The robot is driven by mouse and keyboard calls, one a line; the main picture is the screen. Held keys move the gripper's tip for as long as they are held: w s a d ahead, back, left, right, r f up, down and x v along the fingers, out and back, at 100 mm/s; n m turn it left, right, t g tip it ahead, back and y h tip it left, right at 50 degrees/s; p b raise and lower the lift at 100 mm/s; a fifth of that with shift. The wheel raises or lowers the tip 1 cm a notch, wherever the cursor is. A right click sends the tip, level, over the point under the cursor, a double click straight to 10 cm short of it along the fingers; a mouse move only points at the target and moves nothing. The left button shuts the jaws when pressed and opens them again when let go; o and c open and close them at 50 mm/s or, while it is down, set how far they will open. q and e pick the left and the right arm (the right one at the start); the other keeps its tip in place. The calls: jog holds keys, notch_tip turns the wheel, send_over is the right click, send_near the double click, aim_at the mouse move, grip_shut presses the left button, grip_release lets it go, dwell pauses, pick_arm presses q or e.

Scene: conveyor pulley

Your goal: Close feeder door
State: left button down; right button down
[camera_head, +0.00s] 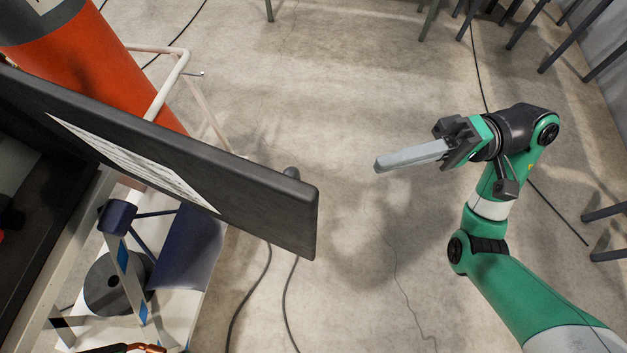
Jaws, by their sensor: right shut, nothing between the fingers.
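The dark feeder door (255,190) juts from the left toward the middle of the view, standing open, with a white printed sheet (130,160) on its face. Its free end is near the middle of the picture. My right gripper (380,166) is to the right of the door's free end, with a clear gap between them. Its grey fingers are together, pointing left toward the door, and hold nothing. My left gripper is not in the view.
An orange cylinder (95,75) and a white tube frame (172,80) stand behind the door. A dark roll (112,285) sits below the door at left. Cables lie on the open floor (330,270). Dark legs of furniture (570,40) stand at the upper right.

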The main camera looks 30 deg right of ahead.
jog(key=w+d+m+t, duration=0.1)
jog(key=w+d, duration=0.1)
jog(key=d, duration=0.2)
jog(key=w+a, duration=0.1)
jog(key=a, duration=1.2)
jog(key=shift+w+a+h, duration=0.2)
jog(key=shift+w+h, duration=0.05)
jog(key=shift+h, duration=0.05)
